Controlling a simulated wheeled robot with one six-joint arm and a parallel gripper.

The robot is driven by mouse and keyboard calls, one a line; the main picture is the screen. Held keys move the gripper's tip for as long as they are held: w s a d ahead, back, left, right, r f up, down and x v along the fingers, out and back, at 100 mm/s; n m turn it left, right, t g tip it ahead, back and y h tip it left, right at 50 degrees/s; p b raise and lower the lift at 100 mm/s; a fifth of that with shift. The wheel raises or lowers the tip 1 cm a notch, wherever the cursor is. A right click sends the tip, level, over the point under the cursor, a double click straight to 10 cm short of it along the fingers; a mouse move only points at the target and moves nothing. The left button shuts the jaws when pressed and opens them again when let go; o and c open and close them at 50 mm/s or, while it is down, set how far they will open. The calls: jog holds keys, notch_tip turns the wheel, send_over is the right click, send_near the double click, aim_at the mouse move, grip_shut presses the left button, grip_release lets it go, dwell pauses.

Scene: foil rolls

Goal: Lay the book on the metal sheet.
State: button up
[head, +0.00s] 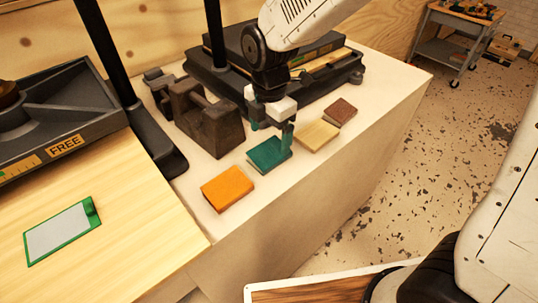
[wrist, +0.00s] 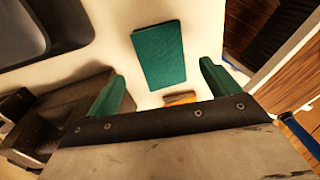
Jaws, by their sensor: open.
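Several flat book-like blocks lie in a row on the pale bench: an orange one (head: 228,189), a teal one (head: 265,154), a tan one (head: 317,136) and a dark brown one (head: 341,111). I cannot tell which is the task's book. My gripper (head: 271,136) has green fingers, is open and empty, and is above the teal block. In the wrist view the teal block (wrist: 159,56) lies beyond the fingertips, apart from them. A flat grey-white sheet with a green border and a green clip (head: 60,233) lies on the light wood table at left; it may be the metal sheet.
A dark brown metal block (head: 205,118) stands left of my gripper. A black machine base (head: 215,75) is behind it. Another dark machine with a "FREE" label (head: 64,145) stands at left. The wood table (head: 130,240) is clear around the green-bordered sheet. A grey cart (head: 450,45) stands far off.

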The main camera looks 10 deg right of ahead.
aim_at(269, 153)
jog(key=f, duration=0.5)
jog(key=shift+s+f, duration=0.1)
jog(key=shift+s, duration=0.15)
jog(key=c, duration=1.2)
